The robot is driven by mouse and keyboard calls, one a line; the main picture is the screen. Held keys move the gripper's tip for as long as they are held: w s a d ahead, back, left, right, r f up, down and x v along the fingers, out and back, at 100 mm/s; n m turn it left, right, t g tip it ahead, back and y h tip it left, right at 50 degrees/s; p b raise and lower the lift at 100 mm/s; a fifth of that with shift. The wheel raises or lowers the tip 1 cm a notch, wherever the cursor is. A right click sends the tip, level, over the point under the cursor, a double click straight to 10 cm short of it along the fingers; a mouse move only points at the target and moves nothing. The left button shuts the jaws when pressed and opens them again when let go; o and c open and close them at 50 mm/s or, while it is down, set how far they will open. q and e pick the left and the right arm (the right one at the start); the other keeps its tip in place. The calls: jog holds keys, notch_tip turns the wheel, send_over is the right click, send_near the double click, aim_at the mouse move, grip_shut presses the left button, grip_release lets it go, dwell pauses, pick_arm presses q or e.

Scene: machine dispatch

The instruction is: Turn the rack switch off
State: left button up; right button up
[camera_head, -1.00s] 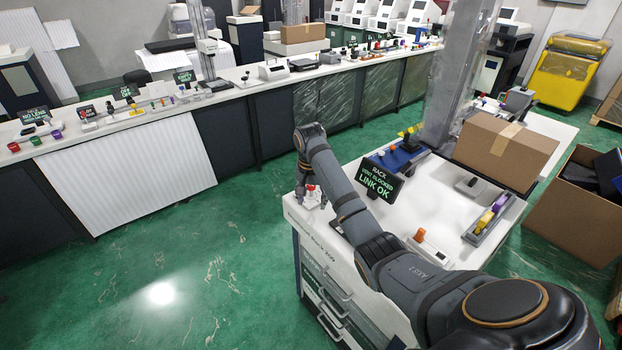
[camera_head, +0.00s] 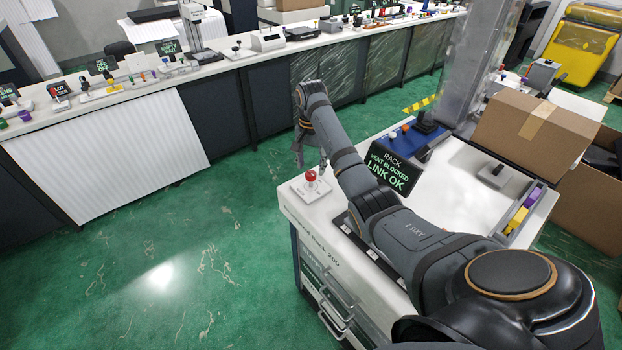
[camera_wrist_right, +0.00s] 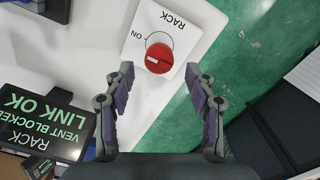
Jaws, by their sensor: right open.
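The rack switch is a red knob (camera_head: 311,176) on a small white plate at the near-left corner of the white bench top. In the right wrist view the knob (camera_wrist_right: 158,60) carries a white line, and its plate reads RACK and ON upside down. The rack display (camera_head: 390,172) reads VENT BLOCKED, LINK OK. My left gripper is not in view.
My right arm crosses the bench and hides part of it. Green floor lies open to the left.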

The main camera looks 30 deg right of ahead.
aim_at(311, 176)
jog(key=shift+s+a+f+p, duration=0.1)
jog(key=shift+f+p, duration=0.05)
jog(key=shift+f, duration=0.3)
jog(key=shift+s+a+f+p, duration=0.1)
jog(key=shift+f+p, duration=0.05)
jog(key=shift+f, duration=0.65)
jog(key=c, duration=1.1)
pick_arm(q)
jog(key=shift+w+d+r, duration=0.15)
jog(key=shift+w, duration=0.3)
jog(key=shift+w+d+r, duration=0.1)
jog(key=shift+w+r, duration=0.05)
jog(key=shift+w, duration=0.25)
pick_arm(e)
jog(key=shift+r, duration=0.1)
jog(key=shift+c, duration=0.3)
